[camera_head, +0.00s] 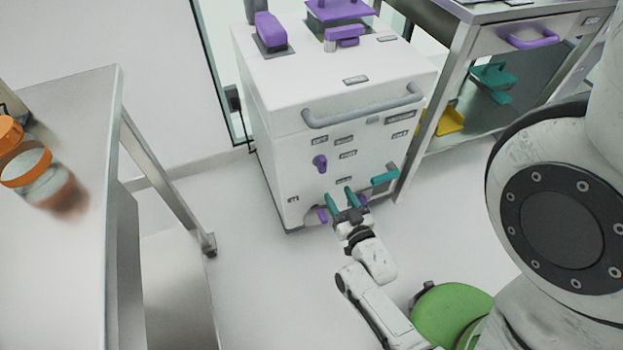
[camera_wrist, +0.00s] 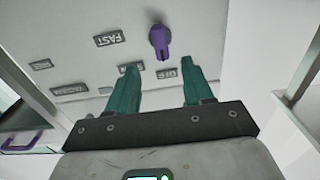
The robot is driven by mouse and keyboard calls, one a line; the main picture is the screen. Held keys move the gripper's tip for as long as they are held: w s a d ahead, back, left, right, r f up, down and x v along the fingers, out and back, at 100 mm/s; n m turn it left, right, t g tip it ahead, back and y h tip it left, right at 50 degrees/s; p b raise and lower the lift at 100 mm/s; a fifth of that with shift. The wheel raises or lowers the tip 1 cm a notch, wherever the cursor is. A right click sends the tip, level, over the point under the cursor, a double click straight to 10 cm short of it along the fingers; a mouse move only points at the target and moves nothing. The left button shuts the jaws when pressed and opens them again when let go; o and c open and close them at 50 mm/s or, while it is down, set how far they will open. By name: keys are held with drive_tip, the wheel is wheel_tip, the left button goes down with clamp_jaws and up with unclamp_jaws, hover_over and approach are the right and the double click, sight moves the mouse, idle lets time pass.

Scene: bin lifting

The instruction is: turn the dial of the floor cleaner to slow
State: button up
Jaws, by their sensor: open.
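The white floor cleaner (camera_head: 280,95) stands upright on the floor. Its purple dial (camera_head: 320,163) sits on the front panel among small dark labels. In the wrist view the dial (camera_wrist: 160,40) appears upside down, with its narrow end toward a label that seems to read OFF (camera_wrist: 167,73). The FAST label (camera_wrist: 109,38) is to its left there; I cannot make out a slow label. My gripper (camera_head: 340,195) has teal fingers, open and empty, in front of the panel and below the dial. In the wrist view the dial lies just beyond the gap between the fingertips (camera_wrist: 161,70).
A grey bar handle (camera_head: 362,108) crosses the cleaner's upper front. A teal handle (camera_head: 385,176) juts out at its lower right, and a purple part (camera_head: 322,214) is low on the front. A metal table (camera_head: 75,130) stands left; a metal bench with a purple drawer handle (camera_head: 530,40) stands right.

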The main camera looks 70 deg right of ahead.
sight(324, 169)
drive_tip(key=b+x, duration=0.1)
drive_tip(key=x, duration=0.9)
drive_tip(key=shift+w+d, duration=0.1)
drive_tip(key=shift+w, duration=0.1)
drive_tip(key=shift+c, duration=0.3)
clamp_jaws()
